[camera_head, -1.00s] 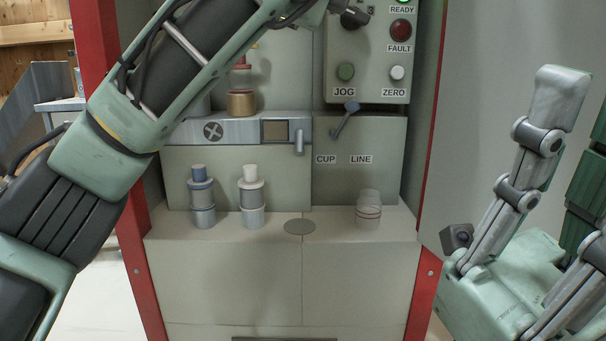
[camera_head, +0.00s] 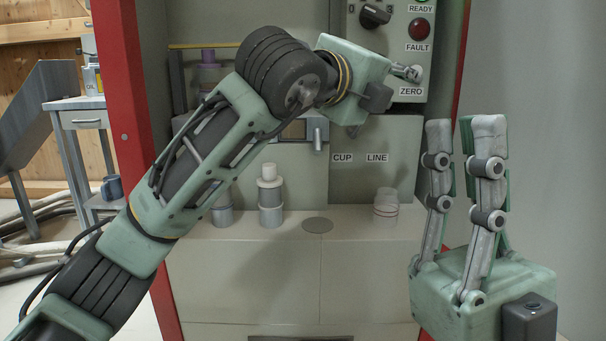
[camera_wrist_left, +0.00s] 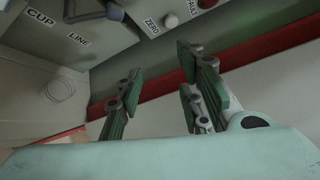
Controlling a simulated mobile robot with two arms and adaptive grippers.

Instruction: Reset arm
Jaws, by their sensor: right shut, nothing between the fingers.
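My left arm crosses the head view from lower left to the upper middle. Its pale green left gripper (camera_head: 406,73) points right, in front of the control panel near the ZERO label. The left wrist view shows its fingers (camera_wrist_left: 162,66) apart, with nothing visible between them. My right gripper (camera_head: 463,122) stands upright at the right of the head view, fingers pointing up. It is shut and empty, in front of the grey wall. The left gripper's hand hides part of the panel, including the JOG button area.
The feed mixer's control panel (camera_head: 386,22) has a dark knob (camera_head: 374,16) and a red FAULT button (camera_head: 419,29). On the ledge (camera_head: 345,228) stand a white-topped container (camera_head: 270,195) and clear cups (camera_head: 386,203). A red frame post (camera_head: 128,120) rises at left. A side table (camera_head: 88,103) is behind.

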